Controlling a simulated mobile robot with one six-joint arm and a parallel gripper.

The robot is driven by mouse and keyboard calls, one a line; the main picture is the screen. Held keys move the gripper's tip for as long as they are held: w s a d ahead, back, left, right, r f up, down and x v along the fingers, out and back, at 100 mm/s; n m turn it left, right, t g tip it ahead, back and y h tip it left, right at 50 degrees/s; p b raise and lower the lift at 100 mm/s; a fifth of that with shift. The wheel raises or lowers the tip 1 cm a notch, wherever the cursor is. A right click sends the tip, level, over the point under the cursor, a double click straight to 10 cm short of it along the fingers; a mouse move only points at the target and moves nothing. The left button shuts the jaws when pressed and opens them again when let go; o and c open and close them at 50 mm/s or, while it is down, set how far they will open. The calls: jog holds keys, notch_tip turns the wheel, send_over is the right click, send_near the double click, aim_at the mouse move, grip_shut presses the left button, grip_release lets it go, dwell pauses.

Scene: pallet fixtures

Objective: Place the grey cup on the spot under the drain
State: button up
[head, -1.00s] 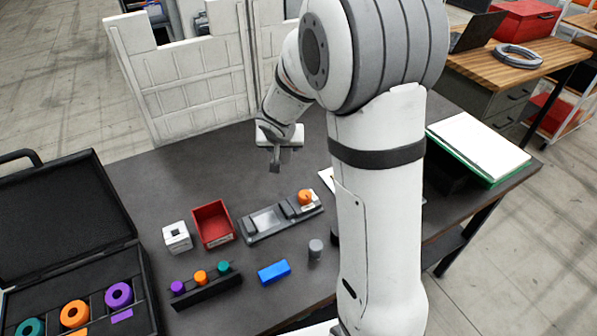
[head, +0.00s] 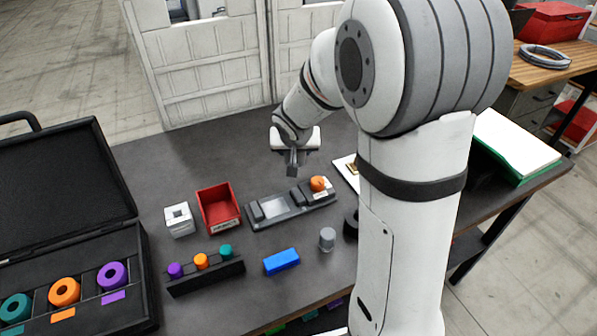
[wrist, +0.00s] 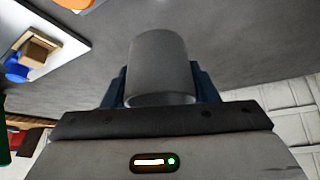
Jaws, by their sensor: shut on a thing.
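My gripper (head: 292,168) is above the back middle of the dark table in the head view, pointing down. In the wrist view it is shut on a grey cup (wrist: 158,68), a plain cylinder between the two dark blue fingers. The cup is hard to make out in the head view. A second small grey cylinder (head: 327,240) stands on the table, right of a blue block (head: 281,262). I cannot pick out a drain or a marked spot under it; my arm hides part of the table's right side.
A grey fixture (head: 268,220) with an orange knob (head: 317,184) lies in front of my gripper. Nearby are a red bin (head: 238,219), a white block (head: 179,219), a black peg rack (head: 205,279) and an open black case (head: 140,300). White panels (head: 210,80) stand behind the table.

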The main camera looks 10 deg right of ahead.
jog(key=shift+f+b, duration=1.25)
jog(key=shift+f, duration=1.85)
jog(key=shift+f, duration=0.25)
jog(key=o, duration=1)
jog(key=shift+r, duration=0.1)
jog(key=shift+c, duration=0.2)
